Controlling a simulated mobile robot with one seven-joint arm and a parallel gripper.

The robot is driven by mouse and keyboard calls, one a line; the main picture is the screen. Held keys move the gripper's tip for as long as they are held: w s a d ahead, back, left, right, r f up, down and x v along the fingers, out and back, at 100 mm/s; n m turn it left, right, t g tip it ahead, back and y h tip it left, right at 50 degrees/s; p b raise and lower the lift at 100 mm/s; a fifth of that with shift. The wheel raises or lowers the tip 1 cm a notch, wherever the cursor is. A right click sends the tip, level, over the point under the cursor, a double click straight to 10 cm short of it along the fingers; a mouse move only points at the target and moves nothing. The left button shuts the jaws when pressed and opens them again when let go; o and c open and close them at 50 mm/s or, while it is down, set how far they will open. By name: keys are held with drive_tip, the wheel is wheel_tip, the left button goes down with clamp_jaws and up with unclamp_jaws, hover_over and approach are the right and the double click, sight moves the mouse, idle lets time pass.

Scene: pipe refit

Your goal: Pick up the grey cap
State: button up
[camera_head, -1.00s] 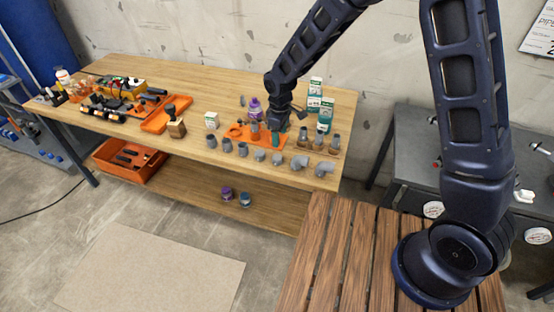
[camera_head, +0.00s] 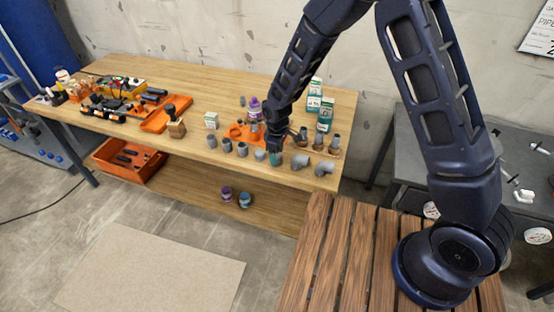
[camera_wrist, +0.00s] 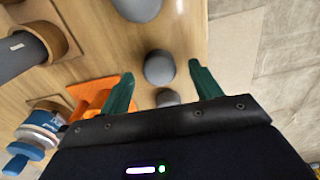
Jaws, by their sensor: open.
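Two rounded grey pieces that look like caps show in the wrist view: one (camera_wrist: 160,67) lies between my fingertips in the picture, and a smaller-looking one (camera_wrist: 167,98) lies just below it. My gripper (camera_wrist: 160,72) is open, with green fingers on either side and nothing held. In the head view, my gripper (camera_head: 275,157) is over the row of grey fittings near the table's front edge. It hides part of that row. A grey piece (camera_head: 260,155) shows just left of it. I cannot tell the height of the fingers above the cap.
Grey elbows (camera_head: 299,162) stand to the right, and more grey fittings (camera_head: 227,145) to the left. An orange tray (camera_head: 238,131) lies behind the row. The wooden table (camera_head: 205,95) has a free patch behind the row.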

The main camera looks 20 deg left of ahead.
drive_tip(key=shift+f, duration=0.8)
drive_tip(key=c, duration=1)
drive_tip(key=shift+r, duration=0.1)
drive_tip(key=shift+c, duration=0.2)
wheel_tip(320, 180, up, 20)
